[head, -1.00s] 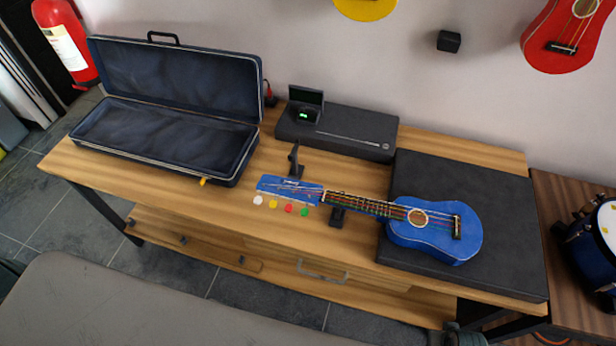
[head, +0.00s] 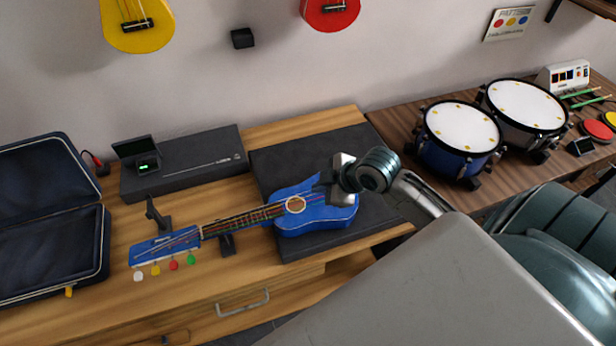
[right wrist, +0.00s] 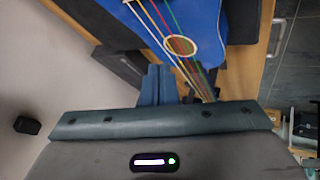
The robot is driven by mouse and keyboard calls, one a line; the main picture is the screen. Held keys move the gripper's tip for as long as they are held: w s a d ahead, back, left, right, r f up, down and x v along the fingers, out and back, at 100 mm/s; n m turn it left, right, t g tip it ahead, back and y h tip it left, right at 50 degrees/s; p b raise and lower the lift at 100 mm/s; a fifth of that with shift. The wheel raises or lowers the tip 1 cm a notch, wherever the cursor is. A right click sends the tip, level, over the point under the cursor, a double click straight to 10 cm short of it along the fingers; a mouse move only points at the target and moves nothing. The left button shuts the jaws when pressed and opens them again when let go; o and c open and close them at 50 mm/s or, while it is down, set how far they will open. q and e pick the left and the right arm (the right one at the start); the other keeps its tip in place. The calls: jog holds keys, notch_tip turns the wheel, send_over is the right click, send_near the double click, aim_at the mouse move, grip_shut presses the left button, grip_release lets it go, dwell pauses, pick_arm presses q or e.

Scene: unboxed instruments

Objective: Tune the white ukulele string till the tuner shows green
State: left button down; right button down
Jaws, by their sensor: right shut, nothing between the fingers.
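The blue ukulele (head: 315,218) lies with its body on a dark mat and its neck pointing left. Its headstock (head: 165,246) has a white peg (head: 138,276), a yellow peg (head: 155,270), a red peg (head: 174,265) and a green peg (head: 191,259) along the near edge. The tuner (head: 148,167) has a small green light and stands on a black case. My right gripper (head: 326,187) is shut and empty, over the bridge end of the ukulele body. The right wrist view shows its fingers (right wrist: 165,84) below the sound hole (right wrist: 180,46); contact is unclear. My left gripper is out of view.
The black mat (head: 273,163) fills the bench's right part. An open instrument case (head: 50,255) is at left. A dark stand (head: 155,212) rises behind the headstock. Drums (head: 462,128) stand on the right table. The bench front near the pegs is clear.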

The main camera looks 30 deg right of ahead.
jog(key=w+d+r+n+y, duration=0.1)
jog(key=w+r+n, duration=0.2)
jog(key=w+r, duration=0.1)
jog(key=shift+d+r+t, duration=0.25)
jog(key=shift+r+t, duration=0.15)
jog(key=shift+r, duration=0.3)
jog(key=shift+f, duration=0.1)
notch_tip(320, 180, down, 8)
jog(key=b, duration=0.6)
jog(key=shift+r+b, duration=0.2)
jog(key=shift+b, duration=0.1)
jog(key=shift+f+b, duration=0.35)
jog(key=shift+f, duration=0.2)
jog(key=shift+f, duration=0.1)
dwell(0.5)
jog(key=shift+f, duration=0.3)
